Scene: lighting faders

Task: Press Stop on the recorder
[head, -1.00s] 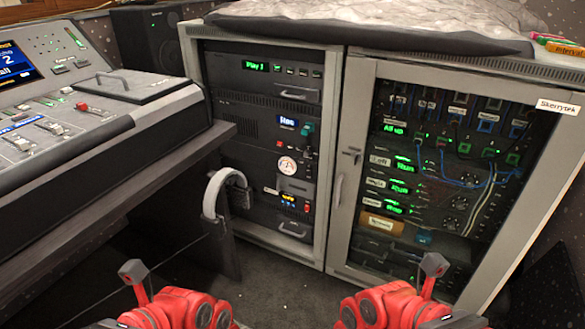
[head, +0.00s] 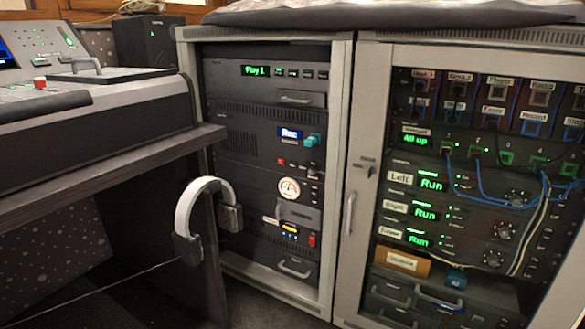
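The recorder (head: 255,140) is a dark unit in the left open rack, under the unit whose display reads "Play 1". Its small blue-white display (head: 290,133) reads "Rec". Below the display is a row of small buttons, with a red button (head: 281,162) at its left end and darker ones to the right. Their labels are too small to read. A teal piece (head: 314,140) sits right of the display. Neither of my grippers is in view.
Headphones (head: 205,205) hang at the desk's end, left in front of the rack. The mixing desk (head: 110,110) fills the left. The right rack (head: 352,150) has a framed front with a handle; cables and "Run" displays show inside.

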